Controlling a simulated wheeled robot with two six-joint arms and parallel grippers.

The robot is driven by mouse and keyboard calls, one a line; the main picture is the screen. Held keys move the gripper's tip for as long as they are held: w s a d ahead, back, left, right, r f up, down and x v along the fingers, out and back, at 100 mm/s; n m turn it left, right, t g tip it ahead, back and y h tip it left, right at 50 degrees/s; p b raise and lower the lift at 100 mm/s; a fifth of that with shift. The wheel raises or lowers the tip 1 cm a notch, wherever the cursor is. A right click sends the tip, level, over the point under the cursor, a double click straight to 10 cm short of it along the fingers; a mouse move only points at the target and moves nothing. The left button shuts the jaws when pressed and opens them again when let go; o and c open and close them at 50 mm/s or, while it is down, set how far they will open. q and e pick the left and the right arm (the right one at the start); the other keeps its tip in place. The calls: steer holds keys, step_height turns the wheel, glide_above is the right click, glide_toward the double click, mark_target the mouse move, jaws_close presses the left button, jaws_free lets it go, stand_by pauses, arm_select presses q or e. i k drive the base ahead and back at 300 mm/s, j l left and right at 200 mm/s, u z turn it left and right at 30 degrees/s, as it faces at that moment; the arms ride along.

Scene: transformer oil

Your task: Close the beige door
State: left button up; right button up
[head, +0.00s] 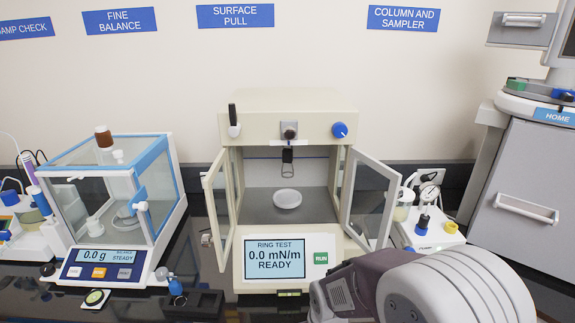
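The beige ring test cabinet (290,115) stands in the middle of the counter with two glazed doors swung outward. The left door has a beige frame (212,228) and stands open towards me on the left side of the opening. The right door has a paler, greyish frame (391,208) and stands open to the right. A white dish (287,199) sits inside, below a hanging hook. My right arm fills the lower right, in front of the cabinet's right side; its fingertips do not show. My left gripper is not in view.
A glass fine balance (118,190) stands close left of the left door. A dark holder (190,305) lies in front. A small white device with a gauge (425,225) stands beside the right door. A grey cabinet (530,190) is at the far right.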

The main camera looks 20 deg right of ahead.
mark_target(207, 240)
steer(key=i+j+z, duration=0.1)
steer(key=j+z, duration=0.6)
steer(key=j, duration=0.15)
steer(key=j+z, duration=0.35)
steer(key=i+l, duration=0.1)
steer(key=l, duration=0.3)
